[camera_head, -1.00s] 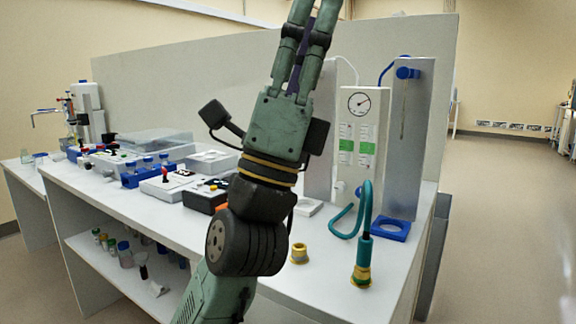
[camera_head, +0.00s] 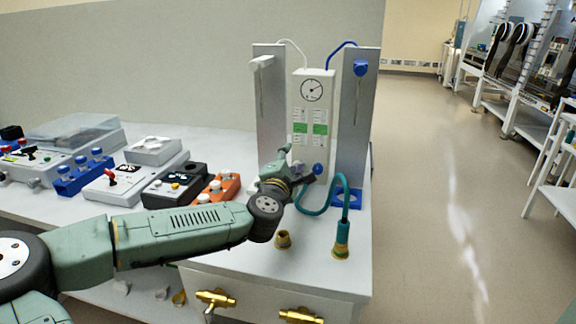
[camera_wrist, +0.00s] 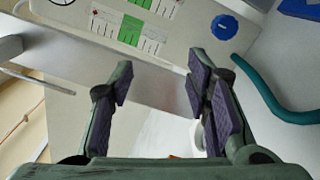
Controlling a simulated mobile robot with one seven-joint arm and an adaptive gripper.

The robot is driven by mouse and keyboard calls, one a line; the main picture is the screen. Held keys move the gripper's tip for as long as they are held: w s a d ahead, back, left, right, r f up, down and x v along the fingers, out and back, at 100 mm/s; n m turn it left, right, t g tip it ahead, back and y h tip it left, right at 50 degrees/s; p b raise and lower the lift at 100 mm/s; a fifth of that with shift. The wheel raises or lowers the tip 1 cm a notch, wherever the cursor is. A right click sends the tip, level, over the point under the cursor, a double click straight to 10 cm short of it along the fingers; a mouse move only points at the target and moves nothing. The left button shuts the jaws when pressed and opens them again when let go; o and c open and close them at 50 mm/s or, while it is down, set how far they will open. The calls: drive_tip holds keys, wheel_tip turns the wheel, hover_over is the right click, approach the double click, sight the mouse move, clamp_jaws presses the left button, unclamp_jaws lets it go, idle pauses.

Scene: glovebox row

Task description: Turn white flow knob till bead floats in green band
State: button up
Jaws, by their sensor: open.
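The white flow panel (camera_head: 314,92) stands upright at the bench's right end, with a round gauge above two printed scales. Each scale has a green band (camera_head: 320,129); they also show in the wrist view (camera_wrist: 131,30). I cannot make out a bead in either. A blue knob (camera_head: 317,169) sits low on the panel and shows clear of my fingers in the wrist view (camera_wrist: 224,27). I cannot pick out the white knob; my fingers cover part of the panel's lower area. My gripper (camera_wrist: 160,68) is open and empty, its fingers pointing at the panel.
Grey columns (camera_head: 362,110) flank the panel. An orange box (camera_head: 220,188) and other devices line the bench to the left. The floor at right is open.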

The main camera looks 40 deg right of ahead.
wheel_tip(320, 180, down, 6)
drive_tip(key=shift+r+p, duration=0.2)
drive_tip(key=shift+p, duration=0.25)
drive_tip(key=x, duration=0.2)
drive_tip(key=p+x, duration=0.1)
drive_tip(key=x, duration=0.2)
drive_tip(key=p+x, duration=0.1)
drive_tip(key=x, duration=0.1)
drive_tip(key=shift+w+d+f, duration=0.1)
drive_tip(key=shift+d+f, duration=0.1)
drive_tip(key=shift+f, duration=0.15)
drive_tip(key=shift+c, duration=0.4)
clamp_jaws()
